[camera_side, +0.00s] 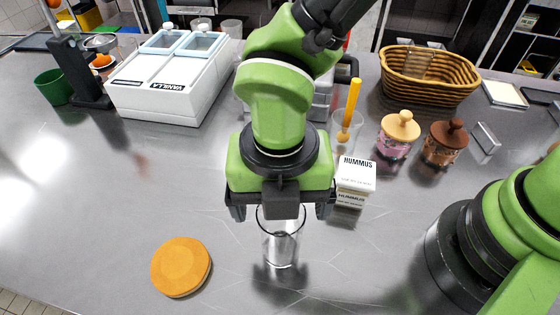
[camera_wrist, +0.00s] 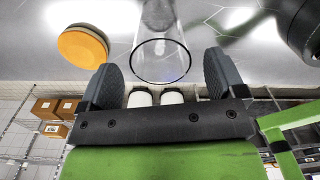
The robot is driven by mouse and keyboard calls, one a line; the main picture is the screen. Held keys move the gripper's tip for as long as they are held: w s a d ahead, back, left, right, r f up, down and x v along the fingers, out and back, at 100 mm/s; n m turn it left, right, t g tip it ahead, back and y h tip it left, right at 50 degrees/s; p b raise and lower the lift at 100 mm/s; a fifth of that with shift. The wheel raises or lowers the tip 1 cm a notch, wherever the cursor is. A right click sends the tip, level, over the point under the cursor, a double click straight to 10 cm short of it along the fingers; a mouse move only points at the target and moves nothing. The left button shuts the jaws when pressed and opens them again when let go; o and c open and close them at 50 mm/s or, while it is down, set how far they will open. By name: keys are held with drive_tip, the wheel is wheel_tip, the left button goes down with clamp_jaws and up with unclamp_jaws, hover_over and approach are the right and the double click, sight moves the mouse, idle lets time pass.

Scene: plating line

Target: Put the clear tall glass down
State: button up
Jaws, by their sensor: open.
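The clear tall glass (camera_side: 281,245) is upright at the front middle of the steel counter, and its base appears to rest on the surface. Its rim sits just under my gripper (camera_side: 281,211). In the wrist view the glass (camera_wrist: 160,62) shows between the two dark fingers of my gripper (camera_wrist: 160,76). The fingers are spread wide, with a gap on each side of the glass. My gripper is open and holds nothing. Part of the glass's rim is hidden behind my gripper in the side view.
An orange round disc (camera_side: 181,267) lies left of the glass. A hummus carton (camera_side: 355,183) stands close behind on the right. Farther back are a tumbler with a yellow utensil (camera_side: 346,127), two lidded jars, a wicker basket (camera_side: 430,73) and a white vanilla-labelled container (camera_side: 165,89).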

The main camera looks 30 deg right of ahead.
drive_tip(key=w+d+r+m+t+y, duration=0.1)
drive_tip(key=d+r+m, duration=0.25)
drive_tip(key=r, duration=0.35)
drive_tip(key=w+d+r+m, duration=0.1)
drive_tip(key=d+r+m, duration=0.25)
drive_tip(key=r, duration=0.45)
drive_tip(key=s+d+r+m+t, duration=0.2)
drive_tip(key=d+m, duration=0.5)
drive_tip(key=m, duration=0.6)
drive_tip(key=s+d+r+m+t+y, duration=0.1)
drive_tip(key=s+d+r+m+t, duration=0.2)
drive_tip(key=d+m, duration=0.5)
drive_tip(key=s+m+t, duration=0.1)
drive_tip(key=s+m, duration=0.1)
drive_tip(key=m, duration=0.3)
drive_tip(key=shift+s+m, duration=0.35)
drive_tip(key=shift+m, duration=0.05)
